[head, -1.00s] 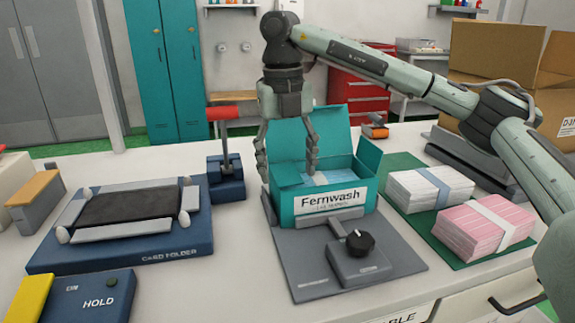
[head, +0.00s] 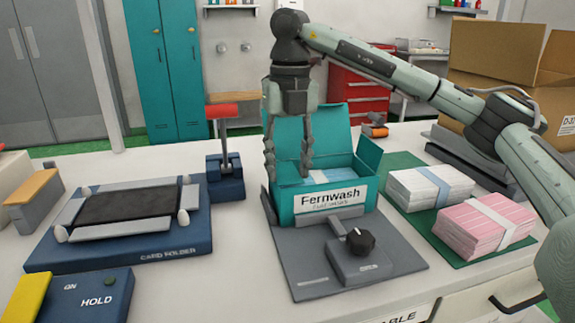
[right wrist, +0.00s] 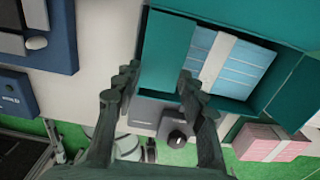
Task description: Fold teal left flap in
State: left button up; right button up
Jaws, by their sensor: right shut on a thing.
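The teal Fernwash box (head: 371,194) stands on a grey stand, its back flap (head: 335,125) upright and its right flap (head: 369,154) raised outward. Its left flap (head: 287,172) stands between the fingers of my right gripper (head: 289,172), partly hidden by them. My right gripper points down and is shut on this flap. In the right wrist view, the fingers (right wrist: 158,82) sit on either side of the teal flap (right wrist: 163,62). A blue stack with a white band (right wrist: 217,60) lies inside the box. My left gripper is not in view.
The grey stand (head: 292,263) has a black knob (head: 360,241) in front of the box. A green mat (head: 415,215) with white and pink stacks lies to the right. A card folder (head: 120,255) and a blue block with a red-handled lever (head: 227,185) are to the left.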

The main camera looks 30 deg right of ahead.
jog(key=o, duration=1.2)
notch_tip(320, 180, up, 12)
dwell(0.4)
